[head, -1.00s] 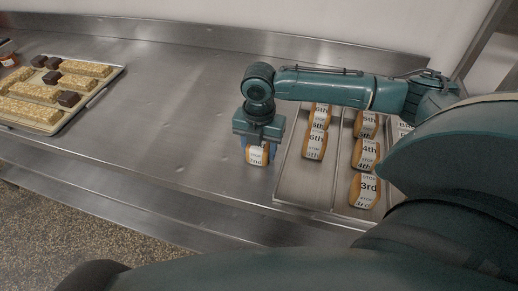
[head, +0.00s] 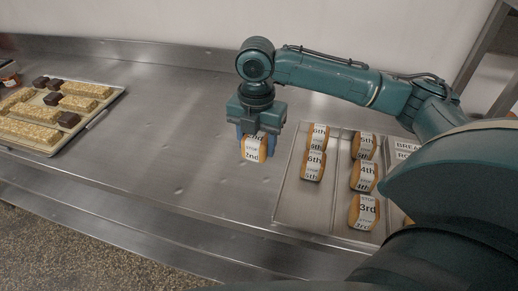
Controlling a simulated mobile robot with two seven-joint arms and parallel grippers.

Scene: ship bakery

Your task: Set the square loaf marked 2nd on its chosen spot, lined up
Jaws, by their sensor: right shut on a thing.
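The square loaf marked 2nd (head: 254,149) has a white label band around golden crust. My right gripper (head: 254,137) points down and is shut on it, with a blue finger on each side. The loaf is just left of the divided metal tray (head: 283,203); I cannot tell how high it is above the counter. The tray's left section holds loaves marked 6th (head: 313,166) in a column, with bare metal in front of them. The section to its right holds loaves marked 4th (head: 364,175) and 3rd (head: 364,212), and another behind. My left gripper is out of view.
A tray (head: 57,147) of long nutty bars (head: 33,133) and dark cubes (head: 68,119) is at the left. The steel counter (head: 165,130) between the trays is clear. My right arm hides the tray's right part.

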